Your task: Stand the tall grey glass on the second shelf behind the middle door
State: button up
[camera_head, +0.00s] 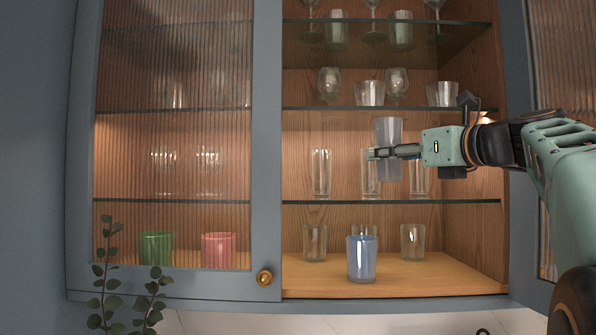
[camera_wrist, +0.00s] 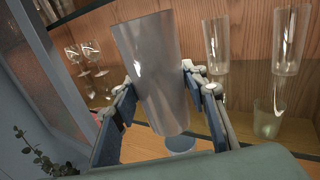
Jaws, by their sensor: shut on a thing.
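The tall grey glass (camera_head: 388,131) is between the fingers of my gripper (camera_head: 380,153), raised in front of the open middle bay. It looks upright in the head view; in the wrist view the glass (camera_wrist: 150,75) fills the space between the jaws of my gripper (camera_wrist: 155,102). Behind it, the second level up is a glass shelf (camera_head: 465,201) bearing several tall clear glasses (camera_head: 321,173). The grey glass and the fingers partly hide the middle and right ones. In the head view, the base of the grey glass appears above the shelf edge.
A blue glass (camera_head: 362,260) stands at the front of the bottom board (camera_head: 450,275), with clear tumblers (camera_head: 412,240) behind. A higher glass shelf (camera_head: 300,107) holds short glasses. The left ribbed door (camera_head: 265,180) is shut. An open door (camera_head: 560,60) stands at the right.

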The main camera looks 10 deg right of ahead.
aim_at(399, 171)
jog(key=p+x, duration=0.1)
jog(key=x, duration=0.6)
jog(key=shift+w+r+p, duration=0.1)
jog(key=shift+w+p, duration=0.2)
jog(key=shift+w+a+f, duration=0.1)
jog(key=shift+w+f, duration=0.2)
jog(key=shift+f, duration=0.25)
jog(key=shift+w+a+f, duration=0.1)
jog(key=shift+w+f, duration=0.25)
jog(key=shift+f, duration=0.2)
jog(key=shift+s+f, duration=0.1)
jog(key=shift+f, duration=0.6)
jog(key=o, duration=1.4)
jog(key=shift+f, duration=0.2)
jog(key=shift+r+p, duration=0.25)
jog(key=shift+p, duration=0.05)
jog(key=b+v, duration=0.3)
jog(key=v, duration=0.9)
jog(key=shift+f, duration=0.1)
